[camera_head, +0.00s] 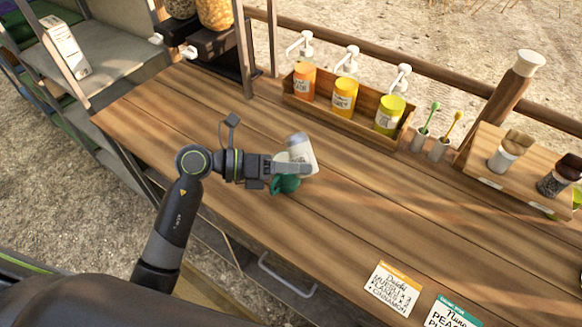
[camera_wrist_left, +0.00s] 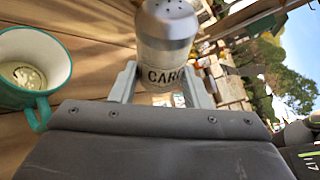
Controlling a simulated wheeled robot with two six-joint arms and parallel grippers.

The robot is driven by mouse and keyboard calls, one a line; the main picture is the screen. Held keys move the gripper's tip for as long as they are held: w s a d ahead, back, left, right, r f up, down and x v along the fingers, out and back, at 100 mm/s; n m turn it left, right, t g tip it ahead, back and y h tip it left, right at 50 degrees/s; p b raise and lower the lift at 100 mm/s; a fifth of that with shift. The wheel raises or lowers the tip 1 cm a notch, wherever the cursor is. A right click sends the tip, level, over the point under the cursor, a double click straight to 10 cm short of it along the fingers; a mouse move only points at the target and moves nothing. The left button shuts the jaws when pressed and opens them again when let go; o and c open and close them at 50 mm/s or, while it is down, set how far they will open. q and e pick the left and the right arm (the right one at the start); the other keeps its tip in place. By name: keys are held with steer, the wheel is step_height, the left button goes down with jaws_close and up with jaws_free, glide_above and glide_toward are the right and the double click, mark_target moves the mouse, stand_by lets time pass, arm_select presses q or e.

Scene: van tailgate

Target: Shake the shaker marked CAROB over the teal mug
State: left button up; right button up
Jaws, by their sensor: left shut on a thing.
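The shaker marked CAROB (camera_head: 301,152) is a clear, pale container with a holed metal cap. My left gripper (camera_head: 296,167) is shut on it and holds it tilted above the counter. In the left wrist view the shaker (camera_wrist_left: 165,52) stands between the two fingers (camera_wrist_left: 160,88), with part of its label showing. The teal mug (camera_head: 284,184) is just below and beside the gripper, partly hidden by it. In the left wrist view the mug (camera_wrist_left: 32,75) is left of the shaker, with its pale inside and some contents visible. My right gripper is not in view.
A wooden rack (camera_head: 350,123) with several pump bottles stands at the back. Two small cups (camera_head: 430,147) with spoons are right of it. A raised wooden stand (camera_head: 520,172) holds two jars. Order cards (camera_head: 394,290) lie at the front right. The middle right counter is clear.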

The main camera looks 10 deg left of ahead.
mark_target(299, 158)
arm_select(q)
step_height(299, 158, up, 2)
steer(key=m+t+y+b, duration=0.1)
steer(key=m+b, duration=0.1)
steer(key=m+t+y+b, duration=0.1)
steer(key=m+b, duration=0.1)
steer(key=m, duration=0.1)
steer(key=shift+d+r+m+y, duration=0.1)
steer(key=shift+m+y, duration=0.2)
steer(key=shift+y, duration=0.1)
steer(key=shift+r+m+t+y+b, duration=0.3)
steer(key=shift+r+m+y+b, duration=0.15)
steer(key=shift+m, duration=0.15)
